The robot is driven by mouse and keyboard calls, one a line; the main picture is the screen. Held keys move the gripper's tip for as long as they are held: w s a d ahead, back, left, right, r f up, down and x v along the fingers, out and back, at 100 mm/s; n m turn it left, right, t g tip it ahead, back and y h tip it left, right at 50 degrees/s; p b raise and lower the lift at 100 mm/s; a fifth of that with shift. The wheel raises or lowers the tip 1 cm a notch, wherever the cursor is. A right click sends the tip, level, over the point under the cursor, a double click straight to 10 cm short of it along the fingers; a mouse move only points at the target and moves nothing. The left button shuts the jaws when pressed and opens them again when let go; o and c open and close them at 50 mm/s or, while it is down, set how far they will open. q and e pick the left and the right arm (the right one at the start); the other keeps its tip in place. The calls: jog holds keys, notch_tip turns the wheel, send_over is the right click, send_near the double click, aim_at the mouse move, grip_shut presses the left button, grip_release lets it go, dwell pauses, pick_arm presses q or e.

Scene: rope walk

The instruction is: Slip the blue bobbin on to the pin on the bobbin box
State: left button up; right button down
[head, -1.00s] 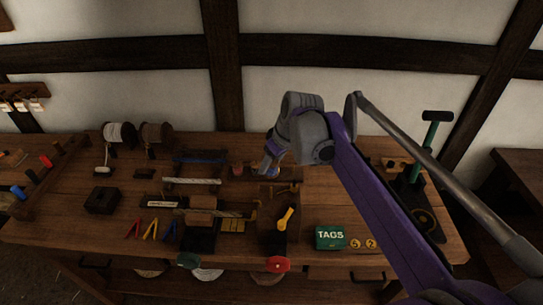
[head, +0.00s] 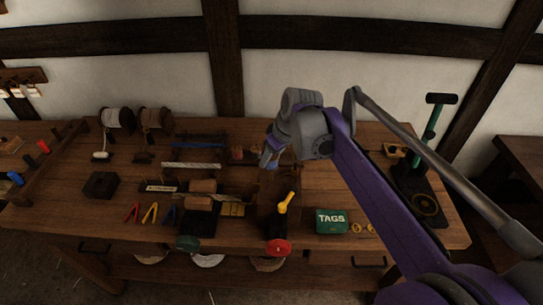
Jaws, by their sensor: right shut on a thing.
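My right gripper (head: 268,161) is above the middle of the workbench, pointing down. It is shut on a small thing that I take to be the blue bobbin. The jaws and the dim light hide most of it, and its tilt cannot be told. Just left of the jaws is a small reddish piece (head: 237,154), probably part of the bobbin box. The rest of that box is dark or behind the gripper, and I cannot make out its pin. My left gripper is not in view.
A yellow-handled tool (head: 286,202) lies in front of the gripper. A green TAGS box (head: 332,222) is right of it. Two spools (head: 117,118) stand at the back left, with a white rope (head: 192,165) nearer. A black-and-green press (head: 425,185) stands at the right.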

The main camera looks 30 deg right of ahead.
aim_at(272, 172)
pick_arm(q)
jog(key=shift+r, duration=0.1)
pick_arm(e)
jog(key=shift+s, duration=0.15)
jog(key=shift+f, duration=0.15)
dwell(0.3)
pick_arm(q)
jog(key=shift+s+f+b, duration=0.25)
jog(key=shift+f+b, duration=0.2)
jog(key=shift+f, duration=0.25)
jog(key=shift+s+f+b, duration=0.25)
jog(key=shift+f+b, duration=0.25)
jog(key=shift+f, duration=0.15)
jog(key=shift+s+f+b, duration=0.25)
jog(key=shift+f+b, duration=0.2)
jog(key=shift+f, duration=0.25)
pick_arm(e)
jog(key=shift+f, duration=2.85)
jog(key=shift+f, duration=0.1)
jog(key=shift+c, duration=1.2)
grip_release()
